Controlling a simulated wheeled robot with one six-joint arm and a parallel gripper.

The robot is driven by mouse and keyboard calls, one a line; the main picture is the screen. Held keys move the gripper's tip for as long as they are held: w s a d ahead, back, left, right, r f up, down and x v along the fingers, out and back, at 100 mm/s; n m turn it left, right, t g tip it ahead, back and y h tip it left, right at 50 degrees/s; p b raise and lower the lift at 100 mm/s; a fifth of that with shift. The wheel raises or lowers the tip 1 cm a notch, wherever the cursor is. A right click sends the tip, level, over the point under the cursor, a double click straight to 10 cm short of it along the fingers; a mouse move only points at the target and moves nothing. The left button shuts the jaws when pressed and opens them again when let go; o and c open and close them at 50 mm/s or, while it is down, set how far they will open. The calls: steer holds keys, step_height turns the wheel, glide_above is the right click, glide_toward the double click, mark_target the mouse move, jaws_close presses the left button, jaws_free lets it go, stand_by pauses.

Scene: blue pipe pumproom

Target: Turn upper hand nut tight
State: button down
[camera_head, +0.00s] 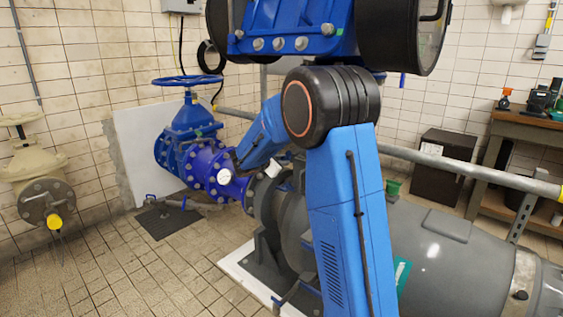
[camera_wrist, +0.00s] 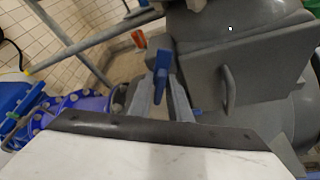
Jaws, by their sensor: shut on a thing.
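In the wrist view, my gripper (camera_wrist: 163,92) points away from the camera, with its two grey fingers close together. A narrow blue piece, which I take to be the upper hand nut (camera_wrist: 162,62), stands up between the fingertips, and they are shut on it. In the head view, my blue arm reaches down beside the pump, and the fingertips and nut cannot be made out.
The large grey pump body (camera_head: 455,250) lies on the right. The blue pipe with its flange (camera_head: 212,170) and blue handwheel valve (camera_head: 187,82) stand at left. A grey rail (camera_head: 470,168) runs behind the pump. Tiled floor (camera_head: 120,270) is clear at front left.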

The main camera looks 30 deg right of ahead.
steer(key=m+t, duration=0.1)
steer(key=m, duration=0.1)
steer(key=m+t, duration=0.2)
steer(key=shift+s+f+m, duration=0.15)
steer(key=shift+m, duration=0.15)
steer(key=m, duration=0.2)
steer(key=m+t+h, duration=0.1)
steer(key=m, duration=0.1)
steer(key=shift+f+t, duration=0.15)
steer(key=shift+t, duration=0.15)
steer(key=shift+d+m, duration=0.1)
steer(key=shift+m, duration=0.2)
steer(key=c, duration=1.8)
jaws_free()
steer(key=shift+c, duration=0.2)
steer(key=v, duration=1.7)
steer(key=shift+s+f, duration=0.2)
steer(key=shift+f, duration=0.05)
